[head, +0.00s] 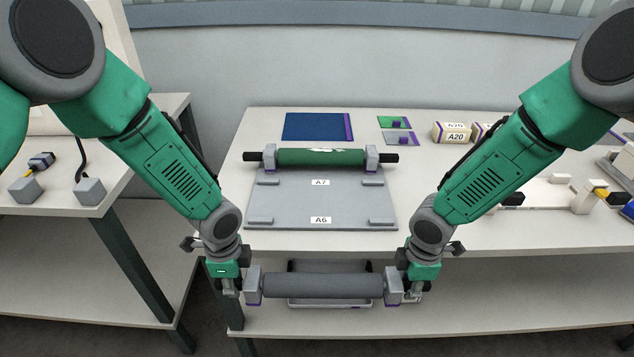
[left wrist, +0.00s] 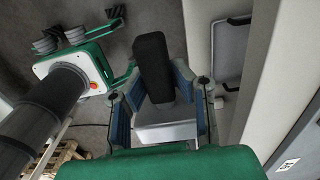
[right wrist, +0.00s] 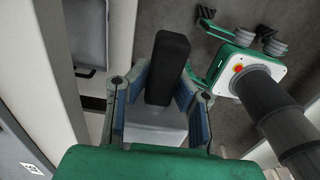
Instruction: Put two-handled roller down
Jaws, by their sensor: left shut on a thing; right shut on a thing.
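The two-handled roller (head: 322,285) is a dark grey cylinder with a light grey block at each end. It is held level in front of the table's front edge. My left gripper (head: 230,285) is shut on its left handle, and my right gripper (head: 412,286) on its right handle. A black handle shows between the fingers in the left wrist view (left wrist: 153,62) and in the right wrist view (right wrist: 167,65). A grey plate (head: 320,202) on the table has labels A7 and A6. A green roller (head: 320,157) rests along its A7 end; the A6 end is bare between small brackets.
A blue panel (head: 313,127), small green and grey plates (head: 394,122) and labelled blocks (head: 452,132) lie further back. White fixtures (head: 545,192) stand at the right. A tray (head: 300,301) sits below, partly hidden by the held roller. A side table (head: 120,185) stands left.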

